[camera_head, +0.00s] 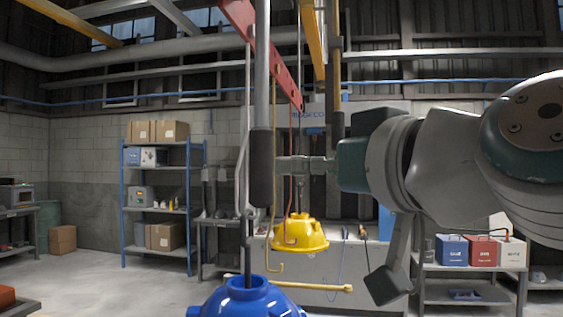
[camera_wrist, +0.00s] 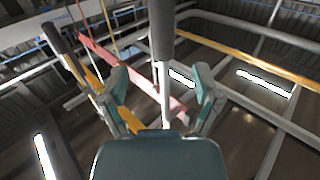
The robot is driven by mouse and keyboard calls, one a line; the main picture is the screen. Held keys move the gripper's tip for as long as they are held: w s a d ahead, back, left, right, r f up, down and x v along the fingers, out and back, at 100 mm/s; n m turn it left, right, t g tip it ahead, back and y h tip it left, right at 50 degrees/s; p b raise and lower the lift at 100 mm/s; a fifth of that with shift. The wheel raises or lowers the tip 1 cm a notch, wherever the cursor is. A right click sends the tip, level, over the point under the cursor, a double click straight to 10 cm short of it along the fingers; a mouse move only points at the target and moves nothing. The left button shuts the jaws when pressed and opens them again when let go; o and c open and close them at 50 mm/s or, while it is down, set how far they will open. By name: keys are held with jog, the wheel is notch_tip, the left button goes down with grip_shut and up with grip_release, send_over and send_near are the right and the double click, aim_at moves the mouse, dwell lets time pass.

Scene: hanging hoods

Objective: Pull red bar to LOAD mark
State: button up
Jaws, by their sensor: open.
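The red bar (camera_head: 272,55) runs slanting overhead, from the top centre down to the right; in the wrist view it (camera_wrist: 132,75) slants behind my fingers. A grey pole with a dark grip (camera_head: 262,168) hangs in front of it. My gripper (camera_head: 290,165) reaches in from the right at the height of this grip, partly hidden by it. In the wrist view my gripper (camera_wrist: 162,85) is open, its fingers spread either side of the pole's picture line. I cannot tell whether pole and fingers touch. No LOAD mark is legible.
A yellow hood (camera_head: 300,234) and a blue hood (camera_head: 247,298) hang below on hooks. Shelves (camera_head: 160,205) and a bench with coloured boxes (camera_head: 468,251) stand behind.

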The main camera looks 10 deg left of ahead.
aim_at(268, 160)
jog(key=x, duration=0.7)
jog(key=r+x, duration=0.1)
jog(key=x, duration=0.3)
jog(key=shift+s+a, duration=0.1)
jog(key=shift+s, duration=0.05)
grip_shut()
